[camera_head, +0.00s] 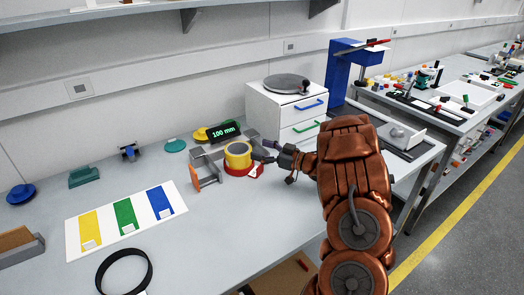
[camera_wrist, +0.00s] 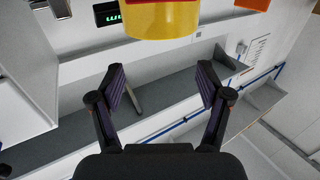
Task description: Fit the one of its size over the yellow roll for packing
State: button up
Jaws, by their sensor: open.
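The yellow roll (camera_head: 238,155) stands upright beside the grey measuring device, with a pale top showing. A red round piece with a white tag (camera_head: 246,171) lies around or under its foot; I cannot tell which. A black ring (camera_head: 124,270) lies at the front left of the bench. My gripper (camera_head: 272,154) is just right of the roll. In the wrist view the roll (camera_wrist: 160,20) is at the top edge, beyond the open, empty fingers (camera_wrist: 160,86). Whether the fingers touch anything is unclear in the head view.
A display reading 100 mm (camera_head: 225,132) stands behind the roll, an orange-and-grey holder (camera_head: 206,172) left of it. A colour-striped sheet (camera_head: 126,218) lies left. Blue (camera_head: 20,193) and teal (camera_head: 175,145) pieces sit at the back. A white drawer unit (camera_head: 287,115) stands behind my gripper.

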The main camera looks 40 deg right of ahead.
jog(key=shift+r, duration=0.1)
notch_tip(320, 180, up, 10)
dwell(0.7)
dwell(0.6)
notch_tip(320, 180, up, 6)
jog(key=w+d+m+g+h, duration=0.25)
jog(key=m+h, duration=0.25)
jog(key=h, duration=0.8)
jog(key=s+a+f+g+y, duration=0.1)
jog(key=s+a+f+g, duration=0.3)
jog(key=s+a, duration=0.7)
jog(key=s+a+f+g+y, duration=0.2)
jog(key=s+a+f+g, duration=0.2)
jog(key=s+a, duration=0.8)
jog(key=s+a+f+g+y, duration=0.2)
jog(key=s+a+f+g, duration=0.2)
jog(key=s, duration=1.4)
jog(key=a+g, duration=0.3)
jog(key=a, duration=0.4)
jog(key=shift+s+a+g, duration=0.3)
jog(key=shift+s+g, duration=0.05)
